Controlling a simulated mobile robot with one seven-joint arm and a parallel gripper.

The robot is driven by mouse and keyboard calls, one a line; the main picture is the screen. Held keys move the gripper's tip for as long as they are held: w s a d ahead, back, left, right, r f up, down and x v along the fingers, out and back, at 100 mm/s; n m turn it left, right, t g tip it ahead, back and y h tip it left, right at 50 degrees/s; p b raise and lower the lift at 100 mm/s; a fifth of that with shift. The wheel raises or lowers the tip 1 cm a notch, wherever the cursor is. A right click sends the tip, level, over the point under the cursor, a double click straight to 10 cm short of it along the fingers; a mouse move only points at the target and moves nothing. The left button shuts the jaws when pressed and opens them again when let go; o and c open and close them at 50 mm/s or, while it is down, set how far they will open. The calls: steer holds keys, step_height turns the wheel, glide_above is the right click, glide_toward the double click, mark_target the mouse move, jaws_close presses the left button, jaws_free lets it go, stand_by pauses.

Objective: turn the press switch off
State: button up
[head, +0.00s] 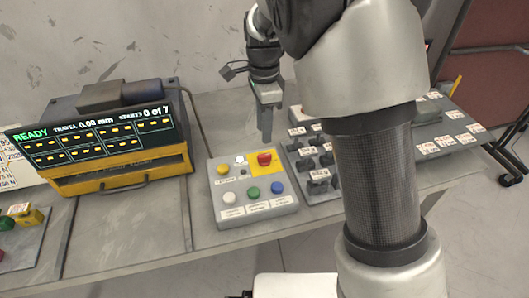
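A grey control box (262,213) stands on the table near the middle. The labels are too small to read, so I cannot tell which is the press switch. My gripper (266,139) points down behind the red button, seen edge-on; its opening cannot be told.
A yellow-framed display unit (120,180) reading READY stands at the left. A tray (45,262) with green, red and yellow items lies at the lower left. Another tagged panel (447,148) is at the right. The table between display and control box is clear.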

mark_target(264, 155)
step_height(264, 155, down, 9)
steer(key=shift+f+b, duration=0.2)
steer(key=shift+b, duration=0.55)
jaws_close()
